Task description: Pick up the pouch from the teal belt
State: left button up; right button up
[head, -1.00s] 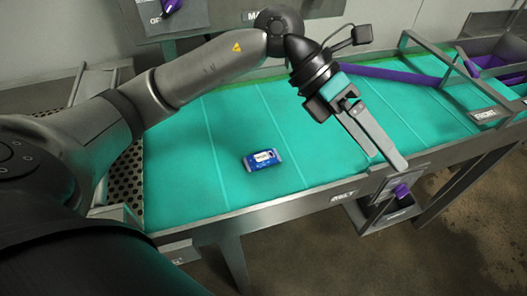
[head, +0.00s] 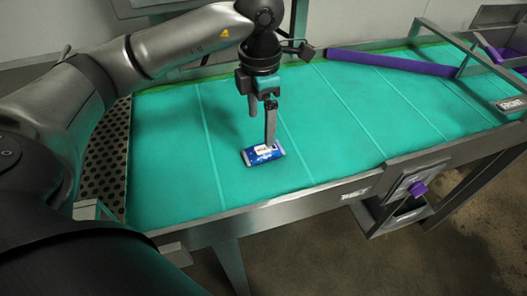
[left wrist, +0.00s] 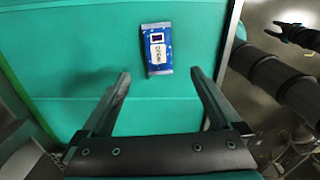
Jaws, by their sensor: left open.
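The pouch, a small blue packet with a white label (head: 256,158), lies flat on the teal belt (head: 168,160), left of the belt's middle and towards its near side. It also shows in the left wrist view (left wrist: 157,50). My left gripper (head: 261,131) is open and points down over the pouch, with one fingertip overlapping the pouch's far edge in the head view. In the left wrist view the open fingers (left wrist: 160,73) stand to either side of the pouch's line, and the pouch lies just beyond the tips. Nothing is between the fingers.
A purple bar (head: 390,62) crosses the belt's far right part. A metal rail (head: 330,193) runs along the near edge, with a control box with a purple knob (head: 417,189) below it. A perforated metal plate (head: 103,150) lies left. The belt around the pouch is clear.

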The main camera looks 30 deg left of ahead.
aim_at(263, 149)
pick_arm(q)
jog(key=f, duration=0.9)
jog(key=shift+w+d+p, duration=0.1)
jog(key=shift+w+p, duration=0.2)
jog(key=shift+w, duration=0.05)
jog(key=shift+c, duration=0.2)
jog(key=shift+r, duration=0.1)
jog(key=c, duration=1.4)
jog(key=shift+r, duration=0.1)
